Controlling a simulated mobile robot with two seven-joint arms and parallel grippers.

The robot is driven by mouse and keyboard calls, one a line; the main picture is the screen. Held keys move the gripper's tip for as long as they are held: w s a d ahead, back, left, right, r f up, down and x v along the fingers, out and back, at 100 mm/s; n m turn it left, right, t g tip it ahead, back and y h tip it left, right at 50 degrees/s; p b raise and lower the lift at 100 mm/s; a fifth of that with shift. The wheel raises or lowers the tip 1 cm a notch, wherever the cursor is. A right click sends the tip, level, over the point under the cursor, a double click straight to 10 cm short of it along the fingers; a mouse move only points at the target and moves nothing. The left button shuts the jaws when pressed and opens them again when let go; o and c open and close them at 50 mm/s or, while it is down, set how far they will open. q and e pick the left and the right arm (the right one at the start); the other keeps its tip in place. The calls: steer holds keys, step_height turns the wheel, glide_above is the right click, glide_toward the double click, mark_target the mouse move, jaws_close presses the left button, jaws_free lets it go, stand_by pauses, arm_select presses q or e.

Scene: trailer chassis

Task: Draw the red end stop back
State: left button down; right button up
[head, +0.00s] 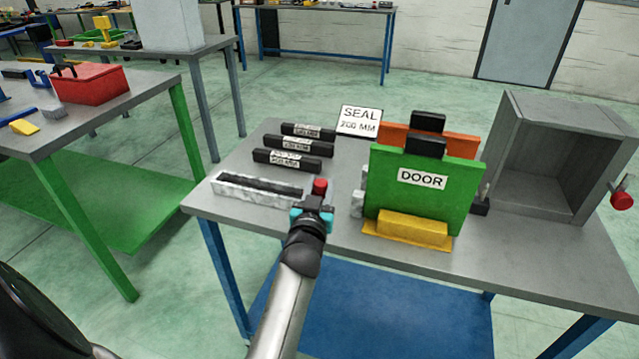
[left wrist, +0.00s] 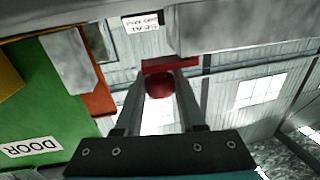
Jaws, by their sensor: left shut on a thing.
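The red end stop (head: 319,187) stands at the right end of a pale metal channel (head: 230,190) with a dark strip in it. In the left wrist view the red end stop (left wrist: 159,86) sits between the two fingertips, with a flat red bar just beyond them. My left gripper (head: 314,203) is shut on the end stop; its fingers also show in the wrist view (left wrist: 160,93). The gripper and wrist partly hide the stop's lower part in the head view. My right gripper is not in view.
A green door panel (head: 415,200) in a yellow stand (head: 410,231) is close to the right of my gripper. Several labelled black strips (head: 286,162) lie behind the channel. An open grey box (head: 555,155) with a red knob (head: 621,200) is at the right.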

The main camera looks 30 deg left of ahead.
arm_select(q)
steer(key=shift+w+d, duration=0.15)
steer(key=shift+d, duration=0.25)
steer(key=c, duration=0.8)
jaws_free()
steer(key=o, duration=0.3)
steer(key=shift+a, duration=0.1)
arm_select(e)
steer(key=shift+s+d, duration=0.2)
